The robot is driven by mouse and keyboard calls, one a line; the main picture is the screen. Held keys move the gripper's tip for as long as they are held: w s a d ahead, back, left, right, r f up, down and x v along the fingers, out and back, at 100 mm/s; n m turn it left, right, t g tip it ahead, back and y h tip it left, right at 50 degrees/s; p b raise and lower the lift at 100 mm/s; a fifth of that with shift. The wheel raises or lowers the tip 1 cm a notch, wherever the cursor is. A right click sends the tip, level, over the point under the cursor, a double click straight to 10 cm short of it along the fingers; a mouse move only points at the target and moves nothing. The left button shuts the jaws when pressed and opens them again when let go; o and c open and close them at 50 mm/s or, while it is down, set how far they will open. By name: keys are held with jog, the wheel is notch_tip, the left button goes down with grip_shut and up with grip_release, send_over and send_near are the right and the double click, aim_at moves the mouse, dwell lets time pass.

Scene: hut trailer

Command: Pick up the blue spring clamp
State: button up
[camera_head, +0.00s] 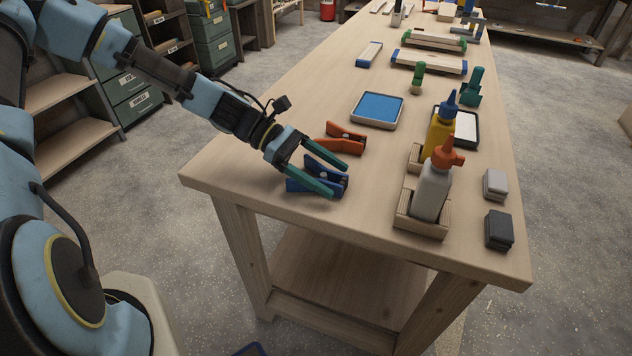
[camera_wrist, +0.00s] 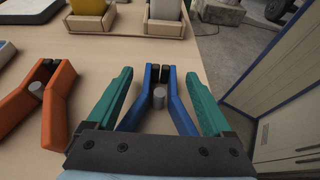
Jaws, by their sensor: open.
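The blue spring clamp (camera_head: 328,178) lies on the wooden workbench near its front left corner. In the wrist view the blue clamp (camera_wrist: 173,104) sits between the two green fingers, with its dark tips pointing away and its near end hidden behind my gripper's palm. My gripper (camera_head: 334,178) is open, with one finger on each side of the clamp. The wrist view shows a gap between each finger of my gripper (camera_wrist: 158,95) and the clamp. Whether the fingers are level with the clamp or above it is hard to tell.
An orange spring clamp (camera_head: 343,138) lies just behind; it is left of my gripper in the wrist view (camera_wrist: 52,112). A wooden holder (camera_head: 421,225) with a white bottle (camera_head: 431,192) stands to the right. A blue-topped tray (camera_head: 378,109) lies farther back. The bench's front edge is close.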

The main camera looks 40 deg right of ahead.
jog(key=shift+s+d+f, duration=0.25)
jog(key=shift+s+d, duration=0.1)
jog(key=shift+s, duration=0.25)
jog(key=shift+c, duration=0.4)
jog(key=shift+w+a+f, duration=0.1)
grip_shut()
